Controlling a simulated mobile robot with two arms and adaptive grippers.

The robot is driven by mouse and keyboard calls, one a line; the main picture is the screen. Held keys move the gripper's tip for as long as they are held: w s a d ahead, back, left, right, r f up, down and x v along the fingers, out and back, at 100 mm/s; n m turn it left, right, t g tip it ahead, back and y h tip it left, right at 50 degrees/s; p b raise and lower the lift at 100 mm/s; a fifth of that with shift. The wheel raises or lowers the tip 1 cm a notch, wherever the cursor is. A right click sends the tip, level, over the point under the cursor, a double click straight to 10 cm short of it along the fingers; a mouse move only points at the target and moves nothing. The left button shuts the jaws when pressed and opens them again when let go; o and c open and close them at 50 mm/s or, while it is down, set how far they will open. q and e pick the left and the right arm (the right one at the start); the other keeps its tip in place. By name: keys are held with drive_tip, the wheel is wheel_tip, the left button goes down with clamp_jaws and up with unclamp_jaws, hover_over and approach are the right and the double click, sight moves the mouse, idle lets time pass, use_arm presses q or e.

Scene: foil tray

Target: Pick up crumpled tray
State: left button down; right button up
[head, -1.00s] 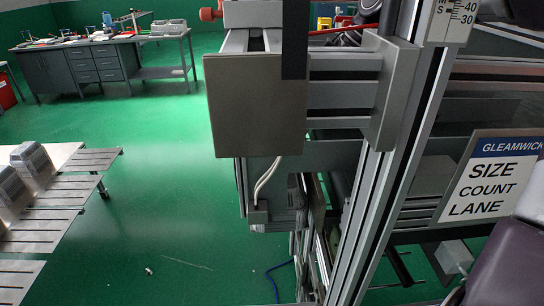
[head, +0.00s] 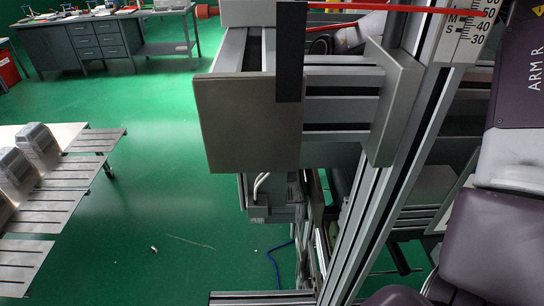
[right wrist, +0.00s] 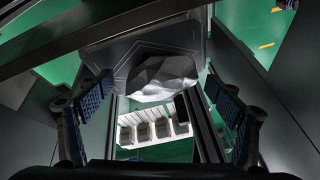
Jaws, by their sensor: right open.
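In the right wrist view a crumpled, faceted silver tray (right wrist: 163,76) lies on a dark grey surface (right wrist: 125,55), ahead of my right gripper. My right gripper (right wrist: 160,88) is open, with one blue-padded finger on each side of the picture. The tray appears between the fingers but beyond them, and I see no contact. The crumpled tray cannot be made out in the head view. There my right arm (head: 497,195) fills the right edge, and its gripper is out of the picture. My left gripper is in neither view.
A metal frame with a grey end plate (head: 250,123) and an upright rail (head: 400,150) stands close in front. Metal trays (head: 38,143) sit at the left by slatted shelves (head: 92,141). A white container (right wrist: 125,137) holds several grey pieces. Green floor (head: 150,210) lies open at left.

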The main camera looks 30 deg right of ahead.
drive_tip(key=shift+s+a+r, duration=0.1)
drive_tip(key=c, duration=0.8)
drive_tip(key=shift+c, duration=0.2)
